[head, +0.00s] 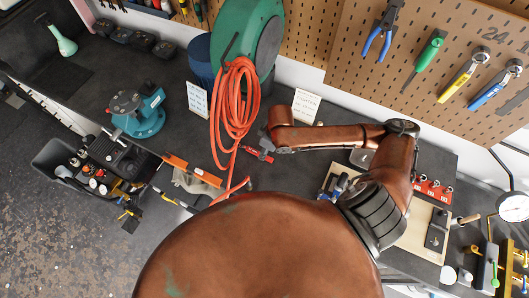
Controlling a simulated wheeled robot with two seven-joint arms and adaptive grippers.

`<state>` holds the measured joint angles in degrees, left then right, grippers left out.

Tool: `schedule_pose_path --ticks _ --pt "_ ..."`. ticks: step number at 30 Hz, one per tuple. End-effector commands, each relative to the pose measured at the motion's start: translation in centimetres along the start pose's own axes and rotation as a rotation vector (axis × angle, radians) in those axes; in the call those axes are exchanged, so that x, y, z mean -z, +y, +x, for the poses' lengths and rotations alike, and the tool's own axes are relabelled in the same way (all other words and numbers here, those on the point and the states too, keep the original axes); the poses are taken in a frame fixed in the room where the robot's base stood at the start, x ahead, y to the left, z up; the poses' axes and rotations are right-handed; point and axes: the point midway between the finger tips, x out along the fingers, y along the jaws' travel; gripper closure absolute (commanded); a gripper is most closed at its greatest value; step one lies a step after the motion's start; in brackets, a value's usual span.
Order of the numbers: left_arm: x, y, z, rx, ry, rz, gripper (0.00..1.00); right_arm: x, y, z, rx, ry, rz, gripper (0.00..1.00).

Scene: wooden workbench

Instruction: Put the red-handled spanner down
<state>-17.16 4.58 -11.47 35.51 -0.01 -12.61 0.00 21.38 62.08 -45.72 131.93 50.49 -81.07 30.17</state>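A small red piece (258,154), which may be the red handle of the spanner, shows on or just above the dark bench beside the orange hose. It is too small to be sure of its shape. My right arm reaches in over the bench, and my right gripper (269,144) is at its far end, right by this red piece. The gripper's fingers are small and mostly hidden, so I cannot tell whether they hold it. My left gripper is not in view.
An orange hose (234,95) hangs from a green reel (247,35). A teal vise (139,112) stands to the left, above a dark tool bin (70,160). A pegboard (440,50) with yellow- and blue-handled spanners is behind. A light board (421,231) lies at right.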

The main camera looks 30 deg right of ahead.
Motion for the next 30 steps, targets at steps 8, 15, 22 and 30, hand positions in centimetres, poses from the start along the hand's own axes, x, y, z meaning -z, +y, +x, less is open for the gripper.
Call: schedule_pose_path --ticks 8,15,22,30 --pt "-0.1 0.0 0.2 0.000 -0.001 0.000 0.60 0.1 0.1 -6.0 -0.004 0.003 -0.001 0.67" --pt "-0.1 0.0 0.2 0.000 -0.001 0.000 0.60 0.1 0.1 -9.1 -0.001 0.001 0.001 0.67" --pt "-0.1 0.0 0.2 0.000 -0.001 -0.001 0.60 0.0 0.0 -9.6 0.000 0.000 0.001 0.67" --pt "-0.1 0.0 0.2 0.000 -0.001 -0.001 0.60 0.0 0.0 -9.6 0.001 0.000 0.001 0.67"
